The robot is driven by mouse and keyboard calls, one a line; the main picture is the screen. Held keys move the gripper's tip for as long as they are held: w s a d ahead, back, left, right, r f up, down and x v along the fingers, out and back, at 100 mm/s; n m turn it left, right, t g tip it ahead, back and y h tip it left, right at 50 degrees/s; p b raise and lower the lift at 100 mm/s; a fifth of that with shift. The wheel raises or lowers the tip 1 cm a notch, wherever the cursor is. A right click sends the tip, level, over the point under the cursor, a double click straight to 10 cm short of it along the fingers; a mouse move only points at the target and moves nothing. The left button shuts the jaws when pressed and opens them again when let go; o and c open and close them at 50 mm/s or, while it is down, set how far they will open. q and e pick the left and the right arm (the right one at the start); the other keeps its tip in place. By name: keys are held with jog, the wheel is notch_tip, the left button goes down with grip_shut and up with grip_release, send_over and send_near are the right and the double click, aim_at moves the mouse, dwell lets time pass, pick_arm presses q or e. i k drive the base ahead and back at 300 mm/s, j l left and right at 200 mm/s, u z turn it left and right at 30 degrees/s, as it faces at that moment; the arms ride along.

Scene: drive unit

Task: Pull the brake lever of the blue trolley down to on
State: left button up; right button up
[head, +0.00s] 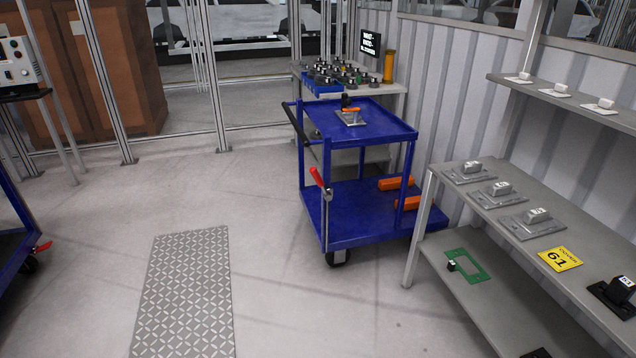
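The blue trolley (368,127) stands in the middle of the head view, beside the grey shelving on the right. Its brake lever has a red handle (318,178) at the trolley's near left corner, on a thin rod. The handle is tilted, with its upper end leaning to the left. Neither of my grippers is in view.
A second blue trolley with a red lever (42,247) is cut off at the left edge. A patterned metal plate (185,295) lies on the floor. Grey shelving (425,200) stands close on the trolley's right. Open floor lies left of the trolley.

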aim_at(313, 171)
jog(key=i+j+u, duration=0.1)
jog(key=i+j, duration=0.15)
jog(key=i, duration=0.3)
jog(key=i+j, duration=0.2)
jog(key=i, duration=0.35)
jog(key=i+j+u, duration=0.15)
jog(key=i, duration=0.4)
jog(key=i+j+u, duration=0.1)
jog(key=i, duration=0.45)
jog(key=j, duration=0.05)
